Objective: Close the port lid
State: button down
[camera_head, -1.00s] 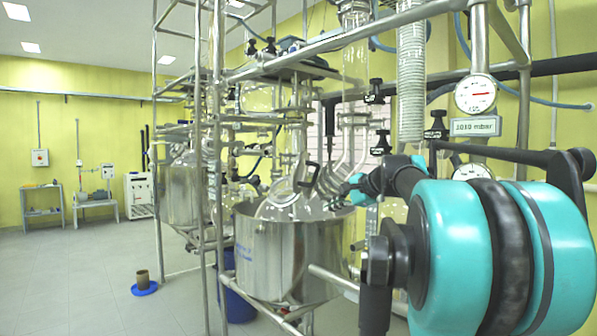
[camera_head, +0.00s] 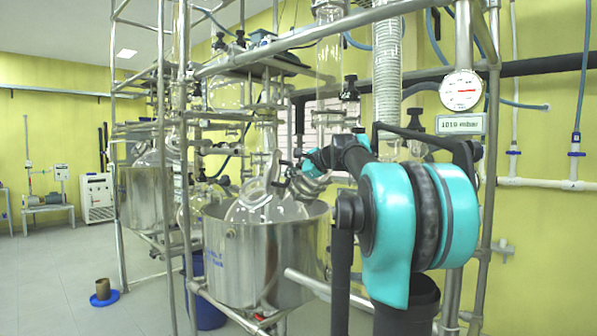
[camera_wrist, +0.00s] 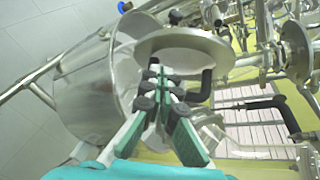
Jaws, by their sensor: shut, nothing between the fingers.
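The port lid (camera_wrist: 186,42) is a round, pale grey disc with a dark curved handle (camera_wrist: 203,90) in the wrist view. In the head view the lid (camera_head: 257,191) seems to stand tilted up above the glass reactor. My gripper (camera_wrist: 155,76) is shut and empty, with its dark fingertips in front of the lid's near edge and left of the handle. I cannot tell whether the fingertips touch the lid. In the head view my arm reaches left to the reactor top, and the fingers are too small to make out. The port opening is not clearly visible.
A steel vessel (camera_head: 262,255) surrounds the reactor's lower part, and its wall (camera_wrist: 84,88) fills the left of the wrist view. Steel frame tubes (camera_head: 187,130), glass pipes and a pressure gauge (camera_head: 461,91) crowd the space. Open floor (camera_head: 60,270) lies to the left.

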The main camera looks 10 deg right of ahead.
aim_at(271, 174)
jog(key=shift+w+a+r, duration=0.15)
jog(key=shift+w+a, duration=0.05)
jog(key=shift+a, duration=0.35)
jog(key=shift+w+a+r, duration=0.1)
jog(key=shift+w+a, duration=0.05)
jog(key=shift+a, duration=0.45)
jog(key=shift+w+a+r, duration=0.15)
jog(key=shift+w+a, duration=0.05)
jog(key=shift+a, duration=0.35)
